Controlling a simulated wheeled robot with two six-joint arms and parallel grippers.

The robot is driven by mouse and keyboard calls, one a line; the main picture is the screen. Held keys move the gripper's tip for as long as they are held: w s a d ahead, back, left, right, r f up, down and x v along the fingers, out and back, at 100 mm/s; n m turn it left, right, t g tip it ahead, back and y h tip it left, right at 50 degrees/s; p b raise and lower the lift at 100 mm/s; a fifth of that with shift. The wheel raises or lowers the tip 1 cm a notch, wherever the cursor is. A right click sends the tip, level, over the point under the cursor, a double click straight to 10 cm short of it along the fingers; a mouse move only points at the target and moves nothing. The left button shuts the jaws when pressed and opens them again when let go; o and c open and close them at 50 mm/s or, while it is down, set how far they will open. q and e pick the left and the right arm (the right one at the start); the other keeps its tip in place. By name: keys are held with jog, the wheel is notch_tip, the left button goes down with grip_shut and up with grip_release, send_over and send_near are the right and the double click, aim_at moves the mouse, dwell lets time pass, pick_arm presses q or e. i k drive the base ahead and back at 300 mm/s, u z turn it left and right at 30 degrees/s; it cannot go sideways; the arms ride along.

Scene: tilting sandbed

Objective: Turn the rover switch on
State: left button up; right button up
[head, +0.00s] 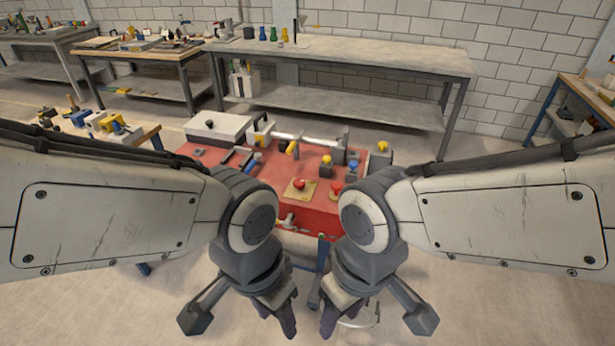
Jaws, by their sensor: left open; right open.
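A red-topped bench (255,205) stands ahead of me with several small devices on it. Two red mushroom-shaped buttons, a left one (299,183) and a right one (336,187), sit near its front edge, the left one on a tan plate. I cannot tell which device is the rover switch. My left gripper (284,318) and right gripper (330,318) hang low in front of the bench, pointing down. Both are open and appear empty. They are apart from the devices. My forearms hide the bench's front corners.
Yellow-topped fittings (382,147), a blue-topped one (352,166) and a white box (217,127) stand on the red bench. A long grey workbench (400,62) is behind. Another cluttered table (150,133) is at left.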

aim_at(299, 183)
jog(key=u, duration=0.15)
jog(key=i, duration=0.85)
jog(key=u, duration=0.4)
